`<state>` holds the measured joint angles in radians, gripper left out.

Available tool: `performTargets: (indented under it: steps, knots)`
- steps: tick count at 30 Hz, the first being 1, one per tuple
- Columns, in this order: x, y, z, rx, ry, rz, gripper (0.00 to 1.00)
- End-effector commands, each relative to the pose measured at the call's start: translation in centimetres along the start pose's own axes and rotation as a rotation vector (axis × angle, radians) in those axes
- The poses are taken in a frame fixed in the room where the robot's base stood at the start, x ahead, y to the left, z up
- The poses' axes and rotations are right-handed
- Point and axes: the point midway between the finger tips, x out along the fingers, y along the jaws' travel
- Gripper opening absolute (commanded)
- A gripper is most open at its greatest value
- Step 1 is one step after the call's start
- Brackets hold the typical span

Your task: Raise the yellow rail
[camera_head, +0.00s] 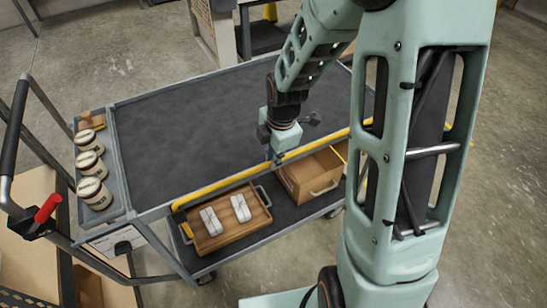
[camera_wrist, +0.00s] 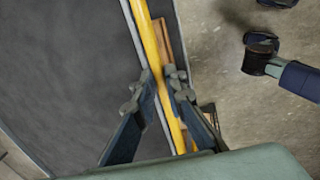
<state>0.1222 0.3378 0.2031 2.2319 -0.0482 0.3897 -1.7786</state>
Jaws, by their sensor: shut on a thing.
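The yellow rail (camera_head: 222,184) runs along the near long side of the grey cart, from a yellow end piece at the left to behind my arm at the right. My gripper (camera_head: 277,158) reaches down to the rail near its middle. In the wrist view the rail (camera_wrist: 149,40) passes between the two fingers of my gripper (camera_wrist: 160,82), which are shut on it. The rail's right end is partly hidden by my arm in the head view.
The cart's dark top (camera_head: 220,115) is bare. A wooden tray (camera_head: 214,240) with two white items and a wooden box (camera_head: 305,186) sit on the lower shelf below the rail. Several lidded jars (camera_head: 90,160) stand at the left end, near a push handle with a red grip (camera_head: 48,208).

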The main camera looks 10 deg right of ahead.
Motion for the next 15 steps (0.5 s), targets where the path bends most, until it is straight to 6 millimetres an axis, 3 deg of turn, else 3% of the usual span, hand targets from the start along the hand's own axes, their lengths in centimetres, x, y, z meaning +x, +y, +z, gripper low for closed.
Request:
performTargets:
  steps: [3, 15]
  knots:
    - [-2.6, 0.7, 0.0, 0.0, -0.001, 0.005, 0.0]
    - [-9.2, 2.0, 0.0, 0.0, -0.001, 0.004, 0.0]
